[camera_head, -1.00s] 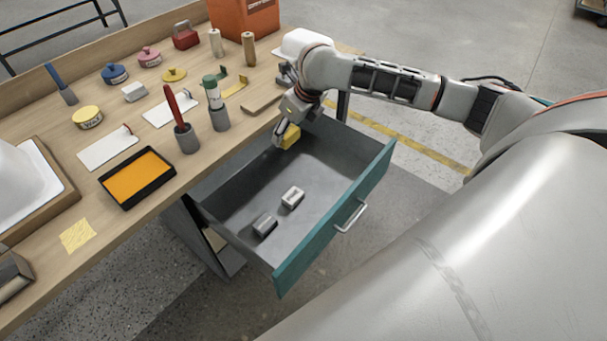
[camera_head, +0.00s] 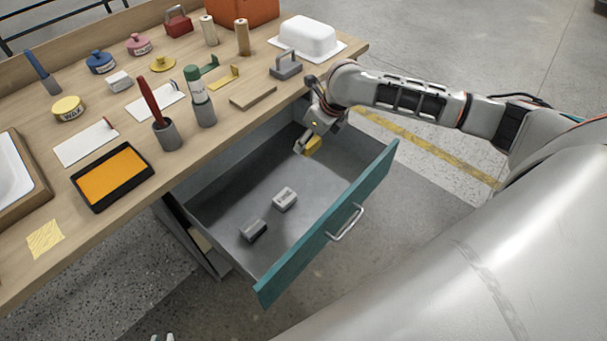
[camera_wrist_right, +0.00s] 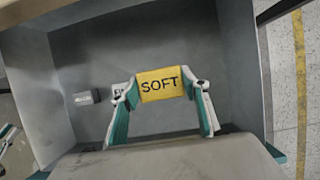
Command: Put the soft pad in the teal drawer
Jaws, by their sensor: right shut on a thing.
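The yellow soft pad (camera_head: 313,145), lettered SOFT in the right wrist view (camera_wrist_right: 161,84), is held between the fingertips of my right gripper (camera_head: 307,143). The gripper is shut on it. Pad and fingers are over the inside of the teal drawer (camera_head: 330,225), near its back right part in the head view. The drawer is pulled open, with a grey interior. I cannot tell whether the pad touches the drawer floor. Tips of my left gripper (camera_head: 163,338) barely show at the bottom edge, so its opening is unclear.
Two small grey blocks (camera_head: 285,198) (camera_head: 254,230) lie in the drawer, whose floor is otherwise clear. The wooden bench (camera_head: 225,135) above holds tins, cups with tools, an orange tray (camera_head: 113,176) and a white dish (camera_head: 308,38).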

